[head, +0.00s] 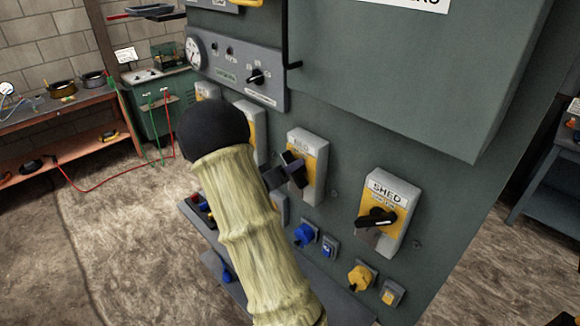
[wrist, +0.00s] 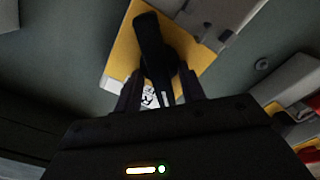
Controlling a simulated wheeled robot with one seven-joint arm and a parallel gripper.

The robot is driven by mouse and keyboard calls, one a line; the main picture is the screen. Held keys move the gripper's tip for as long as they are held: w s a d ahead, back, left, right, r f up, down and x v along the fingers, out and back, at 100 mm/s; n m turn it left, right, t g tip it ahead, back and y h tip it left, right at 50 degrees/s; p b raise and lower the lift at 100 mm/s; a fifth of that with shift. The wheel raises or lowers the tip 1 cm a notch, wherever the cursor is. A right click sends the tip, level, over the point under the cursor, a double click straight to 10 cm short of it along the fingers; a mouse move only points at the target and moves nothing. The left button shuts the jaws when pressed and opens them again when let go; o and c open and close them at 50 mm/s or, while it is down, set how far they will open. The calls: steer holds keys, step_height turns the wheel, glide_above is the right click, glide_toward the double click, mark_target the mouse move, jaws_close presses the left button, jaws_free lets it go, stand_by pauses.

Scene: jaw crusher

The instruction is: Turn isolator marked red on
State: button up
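The isolator (head: 318,150) whose label appears to read RED is a grey box with a yellow plate and a black rotary handle (head: 293,168). The handle sits tilted on the plate. My gripper (head: 283,175) is at this handle. In the wrist view, the handle (wrist: 152,50) extends between my two fingers (wrist: 160,92), against the yellow plate (wrist: 120,55). The fingers stand apart on either side with small gaps visible, so my gripper looks open around the handle. Any contact deeper in is hidden. My sleeved arm covers part of the panel to the left.
An isolator labelled SHED (head: 403,190) is at lower right, its black handle lying nearly level. Blue (head: 304,235) and yellow (head: 361,277) plugs or sockets sit below. A grey control strip with a gauge (head: 195,52) is above. A large green box (head: 410,70) juts out at upper right.

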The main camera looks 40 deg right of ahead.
jaws_close()
